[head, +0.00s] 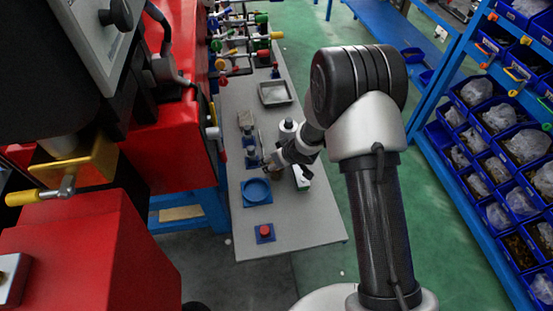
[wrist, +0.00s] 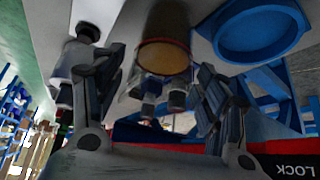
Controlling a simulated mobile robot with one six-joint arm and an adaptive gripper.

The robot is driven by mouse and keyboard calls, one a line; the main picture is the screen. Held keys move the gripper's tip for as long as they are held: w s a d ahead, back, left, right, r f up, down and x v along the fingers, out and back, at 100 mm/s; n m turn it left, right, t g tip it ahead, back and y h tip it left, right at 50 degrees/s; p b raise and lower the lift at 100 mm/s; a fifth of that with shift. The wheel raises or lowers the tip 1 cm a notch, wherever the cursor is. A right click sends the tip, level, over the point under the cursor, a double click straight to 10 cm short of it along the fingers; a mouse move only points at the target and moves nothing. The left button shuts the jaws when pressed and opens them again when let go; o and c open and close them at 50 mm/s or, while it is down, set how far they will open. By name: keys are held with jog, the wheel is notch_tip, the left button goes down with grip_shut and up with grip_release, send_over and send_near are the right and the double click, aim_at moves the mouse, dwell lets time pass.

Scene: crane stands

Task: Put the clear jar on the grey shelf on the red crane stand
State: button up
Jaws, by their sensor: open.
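The clear jar (wrist: 165,42), with a brownish round end facing the camera, shows in the wrist view between and beyond my fingers. My gripper (wrist: 160,66) is open, with one finger on each side of the jar. Whether a finger touches it I cannot tell. In the head view my gripper (head: 268,160) is low over the grey shelf (head: 290,225) beside the red crane stand (head: 185,125), and mostly hides the jar there. A blue round dish (head: 257,191) sits on the shelf just in front of the gripper; it also shows in the wrist view (wrist: 262,35).
A white bottle (head: 287,131) and a white-green box (head: 302,178) stand close to my gripper. A red button on a blue base (head: 265,232) is near the shelf's front end. A grey tray (head: 275,93) lies farther back. Blue bin racks (head: 490,130) stand right.

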jog(key=shift+r, duration=0.1)
jog(key=shift+d+r, duration=0.1)
jog(key=shift+r, duration=0.3)
jog(key=s+d+r+m+t+h+p, duration=0.15)
jog(key=s+d+r, duration=0.35)
jog(key=r, duration=0.5)
jog(key=s+d+r+m+h+p, duration=0.2)
jog(key=d+r, duration=0.5)
jog(key=r, duration=0.3)
jog(key=s+d+r+m+h+p, duration=0.15)
jog(key=s+d+r, duration=0.25)
jog(key=d+r, duration=0.45)
jog(key=s+r+m, duration=0.1)
jog(key=s+r, duration=0.1)
jog(key=s, duration=0.5)
jog(key=s+a+r+m+g, duration=0.1)
jog(key=s+r, duration=0.2)
jog(key=s, duration=0.4)
jog(key=s+r+g, duration=0.1)
jog(key=s+r, duration=0.2)
jog(key=s, duration=0.5)
jog(key=shift+a+r+m+y, duration=0.2)
jog(key=shift+r+m+y, duration=0.05)
jog(key=shift+m+y, duration=0.15)
